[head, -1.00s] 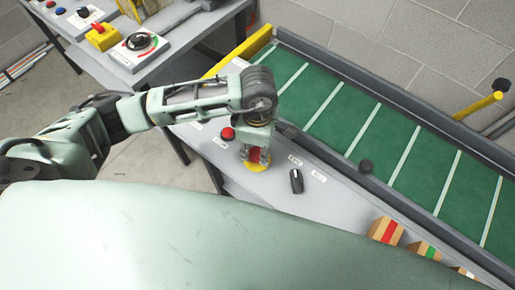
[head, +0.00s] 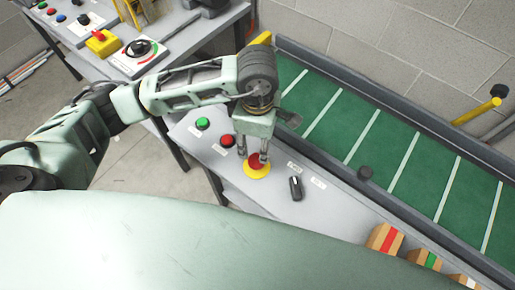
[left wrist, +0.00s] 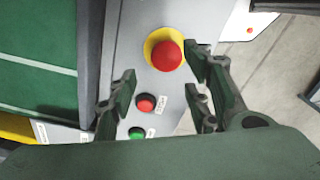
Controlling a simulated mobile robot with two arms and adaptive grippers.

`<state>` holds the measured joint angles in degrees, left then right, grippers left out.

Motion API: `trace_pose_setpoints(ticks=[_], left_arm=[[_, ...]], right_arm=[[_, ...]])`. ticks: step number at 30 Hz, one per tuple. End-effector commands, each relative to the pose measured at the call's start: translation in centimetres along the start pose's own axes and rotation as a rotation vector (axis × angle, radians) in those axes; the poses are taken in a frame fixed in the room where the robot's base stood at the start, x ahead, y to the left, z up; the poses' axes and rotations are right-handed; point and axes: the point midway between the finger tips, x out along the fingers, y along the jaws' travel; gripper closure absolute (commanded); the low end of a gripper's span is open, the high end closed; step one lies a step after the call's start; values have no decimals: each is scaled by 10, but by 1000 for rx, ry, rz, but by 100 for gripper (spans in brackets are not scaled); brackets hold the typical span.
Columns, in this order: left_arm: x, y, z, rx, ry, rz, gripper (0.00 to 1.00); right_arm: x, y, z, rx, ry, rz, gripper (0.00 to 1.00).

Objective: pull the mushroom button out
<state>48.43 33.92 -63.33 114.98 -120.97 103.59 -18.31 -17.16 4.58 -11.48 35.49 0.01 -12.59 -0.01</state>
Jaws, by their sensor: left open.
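The mushroom button (head: 257,161) is a red cap on a yellow round base, set on the grey panel in front of the conveyor. It also shows in the left wrist view (left wrist: 167,55), ahead of the fingers and nearer the right-hand ones. My left gripper (head: 252,155) is open and points down over the button in the head view, its fingers on either side of the cap's upper area. In the left wrist view the open fingers (left wrist: 160,85) are apart with nothing between them gripped. Whether a finger touches the cap I cannot tell. My right gripper is not in view.
A smaller red button (head: 227,141) and a green button (head: 203,124) lie left of the mushroom button; a black selector knob (head: 295,188) lies right. The green conveyor (head: 345,120) runs behind. Striped blocks (head: 385,238) stand at lower right. Another control table (head: 150,60) is at upper left.

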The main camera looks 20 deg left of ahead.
Motion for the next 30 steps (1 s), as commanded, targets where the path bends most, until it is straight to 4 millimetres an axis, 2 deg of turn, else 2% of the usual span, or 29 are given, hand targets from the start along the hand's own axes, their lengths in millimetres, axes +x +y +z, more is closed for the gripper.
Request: trace_pose_setpoints(ticks=[3, 10, 15, 30], left_arm=[[-26, 2, 0, 0, -1, 6, 55], [-56, 2, 0, -1, 0, 3, 55], [-61, 1, 0, -1, 0, 1, 55], [-60, 0, 2, 0, -6, -2, 55]], right_arm=[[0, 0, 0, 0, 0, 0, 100], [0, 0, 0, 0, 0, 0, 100], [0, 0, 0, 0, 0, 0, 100], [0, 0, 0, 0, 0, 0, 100]])
